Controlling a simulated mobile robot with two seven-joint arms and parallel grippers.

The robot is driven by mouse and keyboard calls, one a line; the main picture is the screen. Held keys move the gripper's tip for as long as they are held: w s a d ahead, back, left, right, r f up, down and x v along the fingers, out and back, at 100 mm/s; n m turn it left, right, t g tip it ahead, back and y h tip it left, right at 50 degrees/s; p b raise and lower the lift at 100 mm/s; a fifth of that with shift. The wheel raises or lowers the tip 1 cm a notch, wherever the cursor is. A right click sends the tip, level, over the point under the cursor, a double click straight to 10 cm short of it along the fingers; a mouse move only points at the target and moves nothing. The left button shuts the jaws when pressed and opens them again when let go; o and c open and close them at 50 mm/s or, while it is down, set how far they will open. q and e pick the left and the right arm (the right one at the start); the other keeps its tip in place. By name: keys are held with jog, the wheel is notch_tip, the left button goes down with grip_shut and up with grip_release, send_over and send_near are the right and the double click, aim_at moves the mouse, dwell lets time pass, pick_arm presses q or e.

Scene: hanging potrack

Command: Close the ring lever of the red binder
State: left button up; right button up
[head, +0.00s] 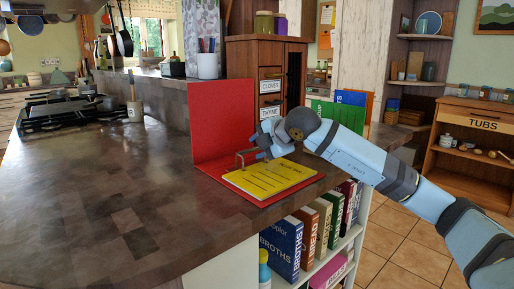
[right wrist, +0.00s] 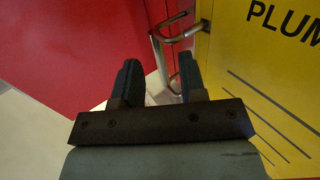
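The red binder (head: 222,122) lies open on the counter, one cover standing upright and the other flat under a yellow sheet (head: 268,178). Its metal ring lever (head: 239,157) stands up along the spine, at the left edge of the sheet. In the right wrist view the bent metal ring parts (right wrist: 178,29) show between the red cover (right wrist: 70,45) and the yellow sheet (right wrist: 275,60). My right gripper (right wrist: 158,75) is open, its two fingers apart just short of the metal. In the head view my right gripper (head: 257,147) is beside the lever, partly hidden by its wrist. My left gripper is out of view.
The dark wooden counter (head: 110,200) is clear left of the binder. Books (head: 283,248) fill a shelf below the counter's right edge. Blue and green folders (head: 350,98) stand behind my right arm. A stove (head: 65,112) is at the far left.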

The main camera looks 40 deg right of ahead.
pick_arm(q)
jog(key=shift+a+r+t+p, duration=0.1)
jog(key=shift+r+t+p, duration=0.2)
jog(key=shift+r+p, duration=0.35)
pick_arm(e)
jog(key=v, duration=1.2)
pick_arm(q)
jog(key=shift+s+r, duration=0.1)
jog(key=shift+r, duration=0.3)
pick_arm(e)
jog(key=shift+r, duration=0.1)
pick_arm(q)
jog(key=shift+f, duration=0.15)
